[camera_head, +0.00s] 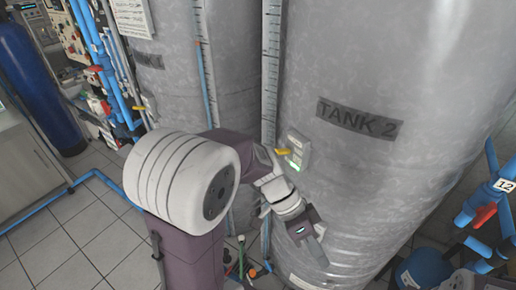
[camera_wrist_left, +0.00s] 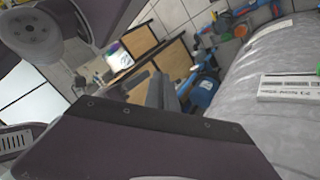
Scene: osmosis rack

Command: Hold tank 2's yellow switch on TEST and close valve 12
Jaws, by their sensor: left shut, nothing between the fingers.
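Tank 2 (camera_head: 400,70) is a large grey cylinder with a dark "TANK 2" label. A small pale switch box (camera_head: 298,148) sits on its left side, with a green light and the yellow switch (camera_head: 283,151) sticking out to the left. My left gripper (camera_head: 322,258) is shut and empty, below and right of the box and in front of the tank wall. In the left wrist view its fingers (camera_wrist_left: 160,90) are together, and part of a pale box (camera_wrist_left: 290,86) with a green spot shows at the right edge. The valve tagged 12 (camera_head: 484,214) has a red handle on blue pipes, far right. My right gripper is out of view.
A second grey tank (camera_head: 165,90) stands to the left, with clear level tubes between the tanks. Blue pipes and fittings (camera_head: 425,268) crowd the lower right. Tiled floor (camera_head: 90,235) is open at the lower left, crossed by a blue pipe.

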